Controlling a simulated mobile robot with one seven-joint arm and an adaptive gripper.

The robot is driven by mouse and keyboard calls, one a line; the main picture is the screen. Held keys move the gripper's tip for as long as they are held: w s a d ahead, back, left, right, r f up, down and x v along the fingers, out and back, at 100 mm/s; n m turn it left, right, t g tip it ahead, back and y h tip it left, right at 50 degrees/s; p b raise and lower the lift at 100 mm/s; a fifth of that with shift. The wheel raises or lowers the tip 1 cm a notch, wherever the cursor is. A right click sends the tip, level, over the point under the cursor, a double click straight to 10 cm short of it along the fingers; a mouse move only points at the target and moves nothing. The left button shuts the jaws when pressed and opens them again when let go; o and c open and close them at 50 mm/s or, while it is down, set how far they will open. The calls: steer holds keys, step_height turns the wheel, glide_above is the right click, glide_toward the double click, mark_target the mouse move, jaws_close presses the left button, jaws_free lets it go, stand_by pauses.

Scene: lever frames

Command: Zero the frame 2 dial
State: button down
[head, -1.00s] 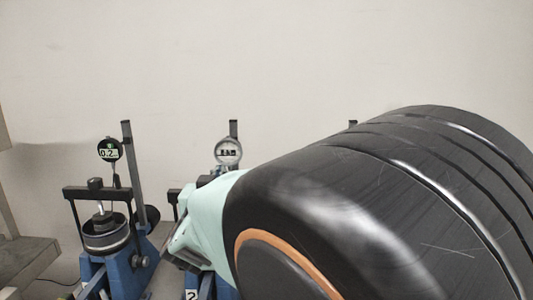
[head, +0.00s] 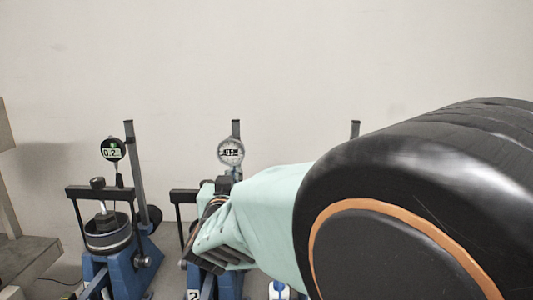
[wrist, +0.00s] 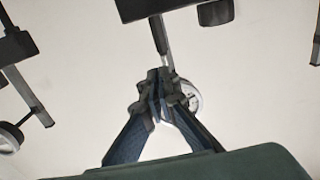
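The frame 2 dial (head: 230,151) is a round, silver-rimmed gauge with a small digital display, on a dark upright post behind my gripper. Its digits are too small to read surely. Frame 2 (head: 193,295) is blue with a "2" label, and my arm hides much of it. My gripper (head: 213,228) is in front of and below the dial in the head view. In the wrist view, the fingertips (wrist: 158,80) are together with nothing visible between them. The dial (wrist: 191,97) shows just right of the tips, partly behind them; I cannot tell whether they touch.
Another blue frame stands at left with a black dial (head: 112,149), its green display starting "0.2", and a metal cup (head: 107,238). A third post (head: 355,129) shows behind my arm. A shelf (head: 25,262) is at far left. The wall behind is bare.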

steer(key=shift+d+r, duration=0.5)
stand_by(0.3)
steer(key=s+f, duration=0.1)
steer(key=s, duration=0.5)
steer(key=shift+d+f, duration=0.15)
steer(key=shift+d, duration=0.25)
stand_by(0.4)
